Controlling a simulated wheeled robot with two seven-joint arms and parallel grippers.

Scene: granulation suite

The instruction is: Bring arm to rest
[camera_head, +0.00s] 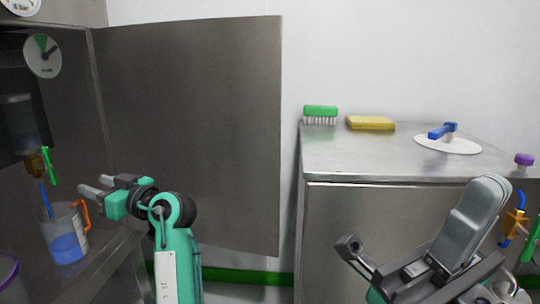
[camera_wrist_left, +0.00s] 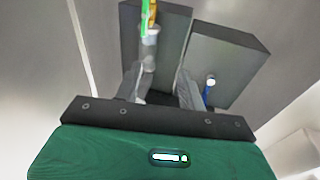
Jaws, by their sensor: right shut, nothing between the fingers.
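My left gripper (camera_head: 102,186) is at the left of the head view, on a teal arm. Its two grey fingers are apart, with nothing between them. It points into the open cabinet, above and to the right of a clear jug (camera_head: 66,244) with blue liquid and an orange handle. The left wrist view also shows the two fingers (camera_wrist_left: 158,88) apart and empty. My right gripper (camera_head: 488,186) is at the lower right of the head view, tilted upward in front of the steel counter. Its grey fingers are together and hold nothing.
An open steel door (camera_head: 195,130) stands right behind my left arm. The steel counter (camera_head: 375,158) carries a green brush (camera_head: 320,112), a yellow sponge (camera_head: 371,123) and a white disc with a blue handle (camera_head: 442,131). An orange valve (camera_head: 514,222) is close to my right gripper.

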